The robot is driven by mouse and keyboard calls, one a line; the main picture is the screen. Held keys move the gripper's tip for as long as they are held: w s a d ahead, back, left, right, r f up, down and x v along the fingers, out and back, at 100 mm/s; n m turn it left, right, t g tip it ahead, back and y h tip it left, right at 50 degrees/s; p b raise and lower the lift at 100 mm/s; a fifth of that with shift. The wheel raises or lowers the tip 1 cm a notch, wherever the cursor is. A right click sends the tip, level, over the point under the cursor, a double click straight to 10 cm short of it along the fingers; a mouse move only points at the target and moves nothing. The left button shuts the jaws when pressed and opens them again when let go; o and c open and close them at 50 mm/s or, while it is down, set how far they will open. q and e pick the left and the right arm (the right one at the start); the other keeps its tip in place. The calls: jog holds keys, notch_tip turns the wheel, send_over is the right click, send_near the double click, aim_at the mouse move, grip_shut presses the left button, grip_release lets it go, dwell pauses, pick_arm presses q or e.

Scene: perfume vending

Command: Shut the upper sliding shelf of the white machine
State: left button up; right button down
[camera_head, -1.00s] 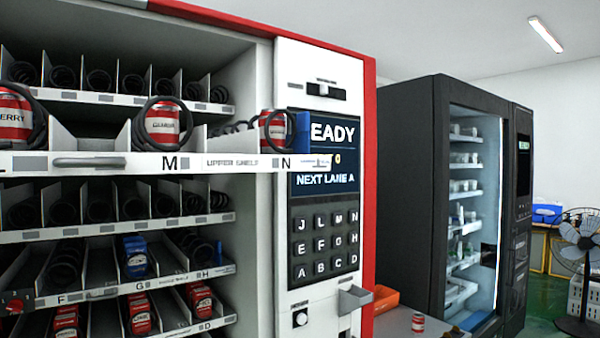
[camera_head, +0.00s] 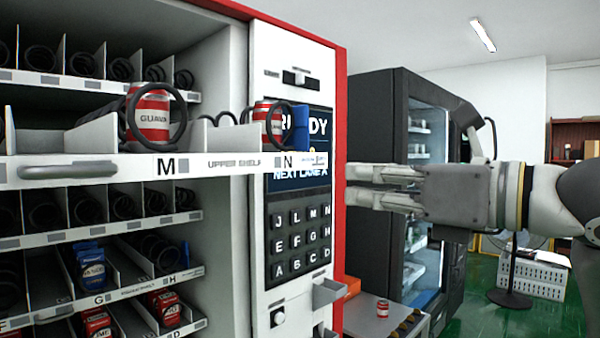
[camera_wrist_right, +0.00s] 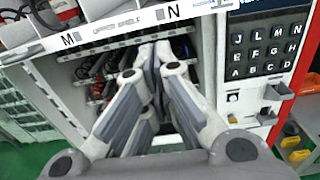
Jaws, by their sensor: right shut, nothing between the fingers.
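The white machine (camera_head: 235,190) with red edging fills the left of the head view. Its upper sliding shelf (camera_head: 222,163), labelled M and N, juts out in front of the other shelves, with a handle (camera_head: 68,171) at left. Red cans in black coils stand on it. My right gripper (camera_head: 348,186) is shut and empty, at the right of the machine in the head view, apart from the shelf. In the right wrist view the shelf front (camera_wrist_right: 125,28) lies beyond and above the closed fingers (camera_wrist_right: 152,50). My left gripper is not in view.
The machine's keypad (camera_head: 300,235) is right of the shelf. A grey table with a small can (camera_head: 383,308) stands beside the machine. A dark vending machine (camera_head: 375,120) is behind my right arm.

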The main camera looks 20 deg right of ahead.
jog(key=p+x, duration=0.6)
jog(key=x, duration=0.7)
jog(key=shift+w+r+p, duration=0.2)
jog(key=shift+w+p, duration=0.2)
jog(key=shift+d, duration=0.15)
